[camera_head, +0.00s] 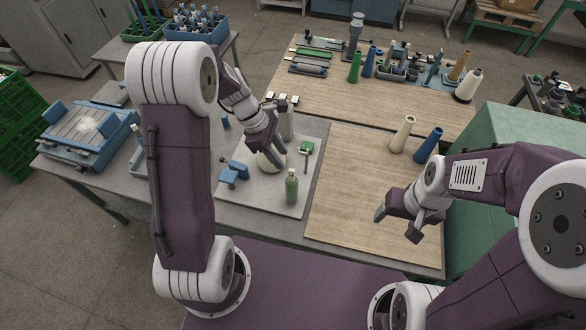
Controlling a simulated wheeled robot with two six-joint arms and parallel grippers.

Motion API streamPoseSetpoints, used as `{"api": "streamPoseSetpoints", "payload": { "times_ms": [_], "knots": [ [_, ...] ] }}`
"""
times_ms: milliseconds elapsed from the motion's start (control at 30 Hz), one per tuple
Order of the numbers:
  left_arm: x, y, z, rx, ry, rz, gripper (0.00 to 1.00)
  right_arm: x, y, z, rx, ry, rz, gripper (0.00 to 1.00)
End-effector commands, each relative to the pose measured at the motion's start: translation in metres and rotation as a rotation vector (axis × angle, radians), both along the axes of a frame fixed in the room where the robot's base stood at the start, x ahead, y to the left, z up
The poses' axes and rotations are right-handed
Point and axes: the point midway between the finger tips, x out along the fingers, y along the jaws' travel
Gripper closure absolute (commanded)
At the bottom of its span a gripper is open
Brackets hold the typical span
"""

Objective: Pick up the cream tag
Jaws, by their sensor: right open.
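Several small pale tag-like pieces (282,97) stand at the back edge of the grey mat, behind my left gripper; they are too small for me to tell which is the cream tag. My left gripper (270,154) points down over the mat, close to a pale rounded object (271,161) that it partly hides. I cannot tell whether its fingers touch that object. My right gripper (397,225) is open and empty above the front right of the wooden board.
A green bottle (292,187), a blue clamp-like piece (233,173) and a green-topped tool (306,147) are on the grey mat (262,203). A cream cone (403,133) and a blue cone (429,145) stand on the wooden board (345,205), whose front left is clear.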

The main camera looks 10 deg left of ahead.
Motion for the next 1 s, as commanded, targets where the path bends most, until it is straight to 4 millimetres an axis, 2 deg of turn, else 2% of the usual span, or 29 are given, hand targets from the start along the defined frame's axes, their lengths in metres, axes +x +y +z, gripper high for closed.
{"api": "streamPoseSetpoints", "payload": {
  "times_ms": [100, 333, 500, 600, 833, 867, 967, 1000],
  "knots": [
    [0.000, -0.007, -0.016, 0.000, 0.003, -0.002, 0.64, 0.000, 0.000, 0.004, 0.000, -0.001, 0.000, 0.31],
    [0.000, -0.011, -0.029, 0.000, 0.002, -0.002, 0.64, 0.000, 0.000, 0.006, 0.000, -0.001, 0.000, 0.31],
    [-0.001, -0.020, -0.059, 0.001, 0.004, -0.003, 0.64, 0.000, 0.000, 0.013, 0.000, -0.001, 0.000, 0.31],
    [0.000, -0.025, -0.070, 0.001, 0.001, -0.004, 0.64, 0.000, 0.000, 0.013, 0.000, -0.001, 0.000, 0.31],
    [0.001, -0.025, -0.073, 0.002, -0.003, -0.002, 0.64, 0.000, 0.000, 0.013, 0.000, -0.001, 0.000, 0.31],
    [0.001, -0.025, -0.073, 0.002, -0.002, -0.002, 0.69, 0.000, 0.000, 0.013, 0.000, -0.001, 0.000, 0.31],
    [0.001, -0.025, -0.073, 0.002, -0.002, -0.002, 0.97, 0.000, 0.000, 0.013, 0.000, -0.001, 0.000, 0.31],
    [0.001, -0.025, -0.073, 0.002, -0.002, -0.002, 1.00, 0.000, 0.000, 0.013, 0.000, -0.001, 0.000, 0.31]
  ]
}}
